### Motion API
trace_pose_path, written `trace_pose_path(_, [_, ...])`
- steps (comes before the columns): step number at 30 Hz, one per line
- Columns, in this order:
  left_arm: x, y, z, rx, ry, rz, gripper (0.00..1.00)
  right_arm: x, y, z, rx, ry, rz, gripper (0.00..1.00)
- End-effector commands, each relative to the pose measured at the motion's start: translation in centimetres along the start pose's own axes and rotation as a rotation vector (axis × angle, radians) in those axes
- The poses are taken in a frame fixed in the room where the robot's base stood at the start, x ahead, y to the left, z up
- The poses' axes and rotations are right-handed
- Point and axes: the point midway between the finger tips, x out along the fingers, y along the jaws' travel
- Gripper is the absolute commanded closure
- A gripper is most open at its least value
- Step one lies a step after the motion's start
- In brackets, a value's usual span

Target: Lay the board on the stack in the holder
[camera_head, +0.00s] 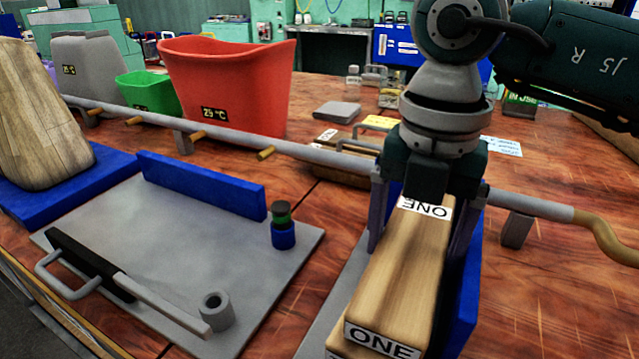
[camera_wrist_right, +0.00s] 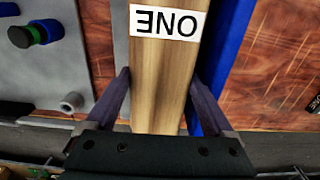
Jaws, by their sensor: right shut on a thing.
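The board (camera_head: 402,262) is a long light wooden block with white "ONE" labels. My right gripper (camera_head: 418,240) is shut on it from above, one finger along each long side. In the right wrist view the board (camera_wrist_right: 158,85) lies between the fingers (camera_wrist_right: 158,100). Another wooden piece, the stack (camera_head: 338,352), shows just under the board's near end, mostly hidden. I cannot tell whether the two touch. The holder has a grey base (camera_head: 318,338) and a blue side wall (camera_head: 468,290) right of the board. My left gripper is not in view.
A grey pipe (camera_head: 300,150) crosses behind. A red bin (camera_head: 225,85) and green bin (camera_head: 148,92) stand farther back.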

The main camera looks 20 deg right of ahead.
Motion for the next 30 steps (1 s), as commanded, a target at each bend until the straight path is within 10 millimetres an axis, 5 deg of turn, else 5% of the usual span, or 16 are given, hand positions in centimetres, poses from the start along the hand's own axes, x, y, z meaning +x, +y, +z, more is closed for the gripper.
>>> trace_pose_path(4, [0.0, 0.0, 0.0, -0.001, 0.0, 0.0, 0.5, 0.0, 0.0, 0.0, 0.0, 0.0, 0.0, 0.0])
trace_pose_path(14, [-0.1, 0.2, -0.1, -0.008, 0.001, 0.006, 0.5, -0.3, -0.1, 0.0, 0.001, 0.0, -0.003, 0.0])
trace_pose_path(30, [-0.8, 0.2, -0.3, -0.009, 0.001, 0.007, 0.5, -9.3, 0.2, 0.0, 0.0, -0.002, 0.004, 0.0])
